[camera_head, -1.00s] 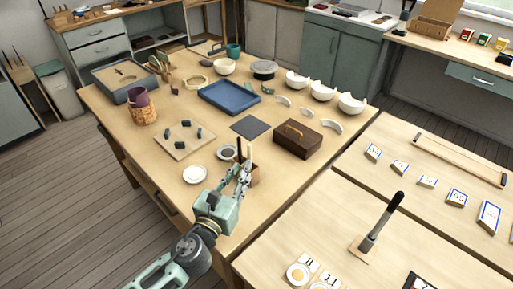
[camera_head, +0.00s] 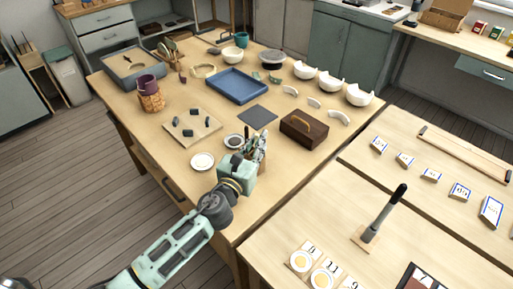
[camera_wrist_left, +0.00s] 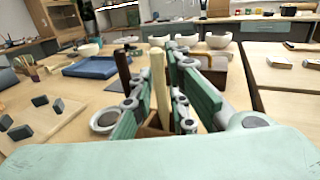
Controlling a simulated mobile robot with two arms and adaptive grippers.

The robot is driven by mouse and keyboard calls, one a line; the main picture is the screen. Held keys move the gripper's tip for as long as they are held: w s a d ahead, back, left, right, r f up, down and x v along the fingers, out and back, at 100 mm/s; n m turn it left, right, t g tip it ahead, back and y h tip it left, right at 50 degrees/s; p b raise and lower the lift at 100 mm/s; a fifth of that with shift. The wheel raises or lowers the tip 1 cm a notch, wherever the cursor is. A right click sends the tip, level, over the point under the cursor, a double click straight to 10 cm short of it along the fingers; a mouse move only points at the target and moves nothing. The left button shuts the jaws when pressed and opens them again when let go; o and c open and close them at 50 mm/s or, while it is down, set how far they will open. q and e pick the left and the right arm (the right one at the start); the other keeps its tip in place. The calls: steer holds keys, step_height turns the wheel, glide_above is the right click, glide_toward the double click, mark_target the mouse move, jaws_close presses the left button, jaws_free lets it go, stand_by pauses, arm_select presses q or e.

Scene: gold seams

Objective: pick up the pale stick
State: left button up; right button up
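The pale stick (camera_wrist_left: 158,88) stands upright in a small brown wooden holder (camera_wrist_left: 152,129) in the left wrist view. A dark stick (camera_wrist_left: 123,72) stands in the same holder, to the left of the pale one. My left gripper (camera_wrist_left: 160,95) has its fingers on either side of the pale stick, and it looks open; I see no clear grip. In the head view my left gripper (camera_head: 253,147) is low over the near part of the table, and its hand hides most of the holder and sticks. My right gripper is not in view.
On the wooden table (camera_head: 215,175), a white dish (camera_head: 202,161) and a dark-centred dish (camera_head: 234,141) lie close to my left gripper. A dark brown box (camera_head: 304,127) stands to its right. A blue tray (camera_head: 238,85) and white bowls lie further back.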

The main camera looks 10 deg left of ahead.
arm_select(q)
jaws_close()
